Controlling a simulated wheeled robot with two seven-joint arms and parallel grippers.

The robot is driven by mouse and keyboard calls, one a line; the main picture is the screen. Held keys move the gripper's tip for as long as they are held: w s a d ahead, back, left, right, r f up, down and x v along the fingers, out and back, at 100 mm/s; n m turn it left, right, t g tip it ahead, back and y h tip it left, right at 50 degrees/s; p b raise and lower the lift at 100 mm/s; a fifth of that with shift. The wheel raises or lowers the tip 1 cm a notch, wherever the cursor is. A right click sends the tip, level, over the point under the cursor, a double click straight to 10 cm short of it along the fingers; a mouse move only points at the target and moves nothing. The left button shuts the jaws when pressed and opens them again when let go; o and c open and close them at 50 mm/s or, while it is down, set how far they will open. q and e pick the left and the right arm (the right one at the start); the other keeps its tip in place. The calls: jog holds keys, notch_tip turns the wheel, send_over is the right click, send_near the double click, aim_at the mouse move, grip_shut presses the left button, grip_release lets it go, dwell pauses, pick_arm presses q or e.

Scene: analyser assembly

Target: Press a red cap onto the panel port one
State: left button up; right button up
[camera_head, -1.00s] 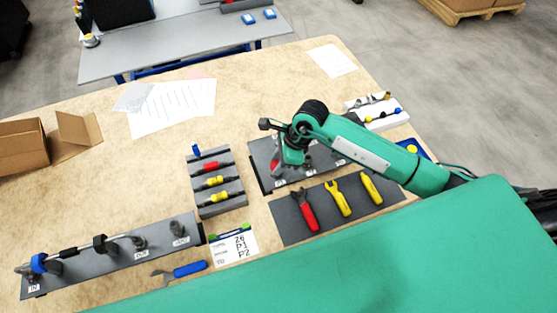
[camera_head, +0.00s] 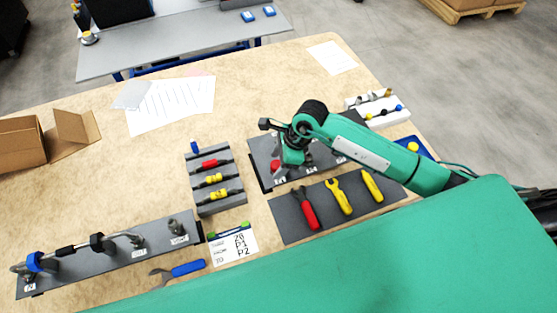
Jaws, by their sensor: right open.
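The dark grey panel (camera_head: 262,149) lies on the table right of centre, partly hidden under my right arm. A small red cap (camera_head: 275,165) shows at the panel's left end, at a port; I cannot tell how far it is seated. My right gripper (camera_head: 284,167) is open, pointing down over that end, close beside the red cap. Its fingertips are partly hidden, and I cannot tell whether they touch the cap. My left gripper is not in view.
A grey rack (camera_head: 221,206) with red and yellow parts stands left of the panel. A dark mat (camera_head: 285,215) with red and yellow tools lies in front. A pipe fixture (camera_head: 110,262) is at lower left, a white parts holder (camera_head: 386,118) at right.

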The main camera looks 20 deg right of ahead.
jog(key=b+v, duration=0.3)
jog(key=v, duration=1.1)
jog(key=shift+b, duration=0.35)
jog(key=shift+f, duration=0.1)
